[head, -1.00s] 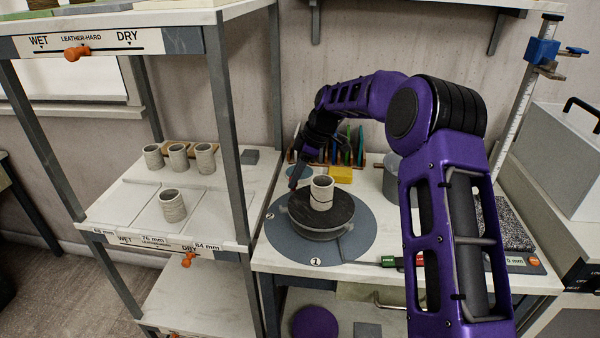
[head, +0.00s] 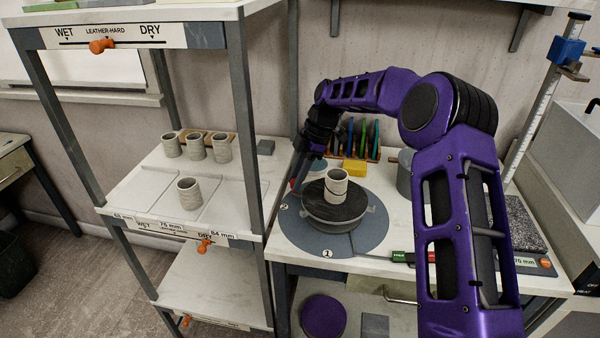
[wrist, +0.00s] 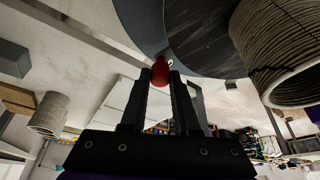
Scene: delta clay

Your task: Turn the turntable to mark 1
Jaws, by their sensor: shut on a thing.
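The turntable (head: 322,214) is a dark round wheel on a blue-grey round base (head: 305,235). A ribbed grey clay cup (head: 336,186) stands upright on it; it also shows at the right of the wrist view (wrist: 280,50). White disc mark 1 (head: 327,254) is at the base's near edge, and mark 2 (head: 284,207) is at its left edge. My gripper (head: 293,187) is at the turntable's left side, a little behind mark 2. In the wrist view its fingers (wrist: 162,85) are shut on a red knob (wrist: 161,72) at the wheel's rim.
A shelf rack (head: 255,150) with several clay cups (head: 189,193) stands close at the left. A yellow block (head: 354,171) and a rack of coloured tools (head: 365,135) are behind the turntable. A grey container (head: 405,172) is to the right, partly hidden by my arm.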

